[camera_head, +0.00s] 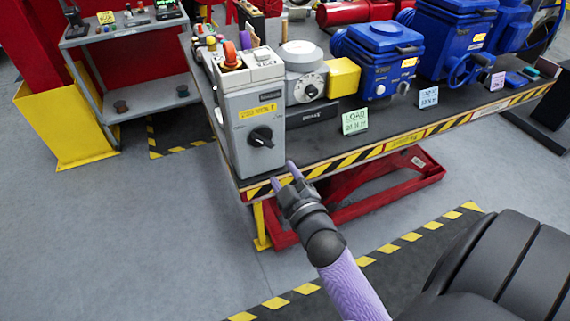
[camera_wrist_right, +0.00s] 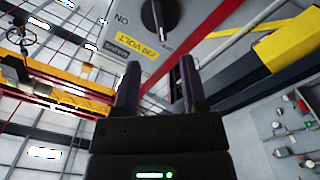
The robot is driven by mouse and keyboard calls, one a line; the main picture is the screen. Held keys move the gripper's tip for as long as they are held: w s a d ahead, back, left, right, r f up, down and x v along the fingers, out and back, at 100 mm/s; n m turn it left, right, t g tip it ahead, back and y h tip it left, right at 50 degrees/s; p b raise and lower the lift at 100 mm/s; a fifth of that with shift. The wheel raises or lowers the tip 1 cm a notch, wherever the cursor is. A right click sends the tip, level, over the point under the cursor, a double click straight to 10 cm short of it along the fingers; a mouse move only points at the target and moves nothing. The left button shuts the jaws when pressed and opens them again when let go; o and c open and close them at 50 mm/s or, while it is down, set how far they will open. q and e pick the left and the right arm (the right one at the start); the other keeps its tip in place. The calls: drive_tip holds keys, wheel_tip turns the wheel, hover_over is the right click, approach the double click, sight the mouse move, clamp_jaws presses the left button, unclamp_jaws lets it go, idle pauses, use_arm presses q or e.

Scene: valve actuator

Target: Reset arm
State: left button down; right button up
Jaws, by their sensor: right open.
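My right gripper (camera_head: 283,180) is in front of the near corner of the table (camera_head: 330,165), below and just right of the grey control box. It is open and empty, with its two fingers apart. The grey control box (camera_head: 248,130) has a black rotary knob (camera_head: 261,137) on its front and a yellow label. In the right wrist view the gripper's fingers (camera_wrist_right: 155,85) point toward the box's knob (camera_wrist_right: 160,18), with a gap between them. My left gripper is not in view.
Right of the box stand a round-topped grey unit (camera_head: 303,75) with a yellow block (camera_head: 343,77), and blue actuators (camera_head: 380,60). Small label cards (camera_head: 354,121) stand along the table's front. A grey shelf cart (camera_head: 130,60) and yellow bin (camera_head: 65,125) are at left. The front floor is clear.

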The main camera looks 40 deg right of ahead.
drive_tip(key=s+a+f+m+g+y, duration=0.1)
drive_tip(key=s+a+f+g, duration=0.3)
drive_tip(key=f, duration=0.5)
drive_tip(key=s+a+f+g+y, duration=0.1)
drive_tip(key=s+f+g+y, duration=0.15)
drive_tip(key=s+f, duration=0.5)
drive_tip(key=s+a+f+m+g, duration=0.1)
drive_tip(key=s+a+f+g, duration=0.2)
drive_tip(key=f, duration=0.8)
drive_tip(key=s+f+g, duration=0.3)
drive_tip(key=s+f, duration=0.1)
drive_tip(key=s, duration=0.6)
drive_tip(key=s+f+m+g, duration=0.1)
drive_tip(key=s+f+g, duration=0.2)
drive_tip(key=s, duration=0.7)
drive_tip(key=shift+s+f+g+y+b, duration=0.15)
drive_tip(key=shift+f+g+y+b, duration=0.2)
drive_tip(key=shift+g, duration=0.3)
drive_tip(key=shift+a, duration=0.1)
